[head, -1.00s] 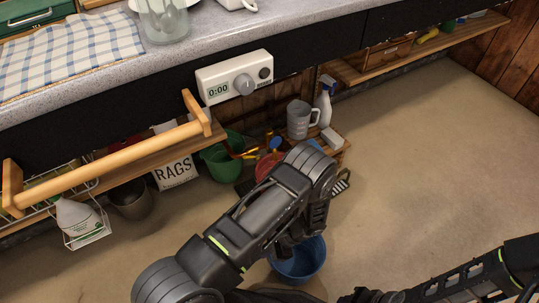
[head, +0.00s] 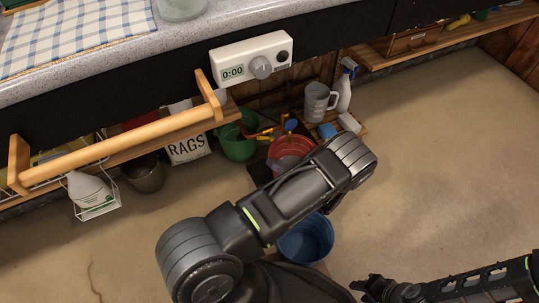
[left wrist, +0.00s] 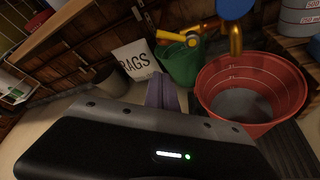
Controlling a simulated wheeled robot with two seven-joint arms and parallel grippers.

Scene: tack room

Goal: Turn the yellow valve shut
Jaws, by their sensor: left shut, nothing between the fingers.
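The yellow valve (left wrist: 178,37) shows in the left wrist view as a yellow handle on brass pipework, above the green bucket's rim. In the head view the yellow valve (head: 262,133) is small, under the counter between the green and red buckets. My left gripper (left wrist: 163,92) is shut and empty, with its fingertips below and a little left of the valve in the left wrist view, apart from it. In the head view my left forearm hides its fingers. My right gripper (head: 378,289) is low at the bottom right, dark and too unclear to judge its jaws.
A blue valve (left wrist: 236,9) sits right of the yellow one, above a brass spout. A green bucket (left wrist: 184,68) and red bucket (left wrist: 250,75) stand below. A rags bag (head: 188,148), a wooden rail (head: 110,150) and a blue bucket (head: 307,240) are nearby. Open floor lies right.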

